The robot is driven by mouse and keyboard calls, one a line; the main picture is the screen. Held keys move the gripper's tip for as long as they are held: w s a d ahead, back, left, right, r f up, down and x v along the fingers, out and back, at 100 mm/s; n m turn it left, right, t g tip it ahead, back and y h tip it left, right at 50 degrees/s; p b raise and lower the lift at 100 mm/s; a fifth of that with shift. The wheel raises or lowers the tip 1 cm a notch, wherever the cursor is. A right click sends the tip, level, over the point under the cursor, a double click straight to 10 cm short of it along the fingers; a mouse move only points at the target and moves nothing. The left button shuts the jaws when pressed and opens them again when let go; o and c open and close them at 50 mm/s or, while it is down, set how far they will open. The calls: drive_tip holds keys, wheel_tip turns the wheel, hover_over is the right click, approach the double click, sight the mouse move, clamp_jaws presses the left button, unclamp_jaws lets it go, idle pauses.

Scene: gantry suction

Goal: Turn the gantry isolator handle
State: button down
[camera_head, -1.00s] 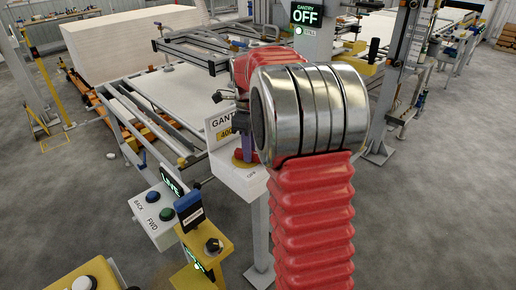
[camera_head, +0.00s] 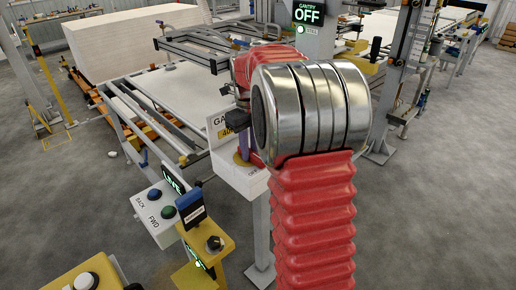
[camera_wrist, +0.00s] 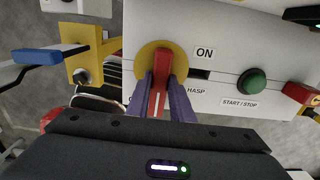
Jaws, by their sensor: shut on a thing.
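The isolator handle (camera_wrist: 160,75) is a red lever on a round yellow plate (camera_wrist: 146,56), mounted on a white box (camera_wrist: 225,25). In the wrist view its white-lined end points down towards my gripper, and the ON label is to the right of the plate. My gripper (camera_wrist: 161,92) has its purple fingers on both sides of the lever and is shut on it. In the head view my red and metal arm hides much of the box (camera_head: 235,177); the yellow plate (camera_head: 242,160) shows only in part.
A green START/STOP button (camera_wrist: 251,82) is on the same box, right of the handle. A yellow post with a black knob (camera_head: 214,244) and a FWD/BACK button box (camera_head: 155,222) stand close at the left. A sign reads GANTRY OFF (camera_head: 308,14). Floor at the right is clear.

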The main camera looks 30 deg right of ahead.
drive_tip(key=shift+a, duration=0.1)
drive_tip(key=c, duration=1.6)
unclamp_jaws()
drive_tip(key=shift+o, duration=0.2)
wheel_tip(320, 180, up, 14)
drive_tip(key=shift+s, duration=0.1)
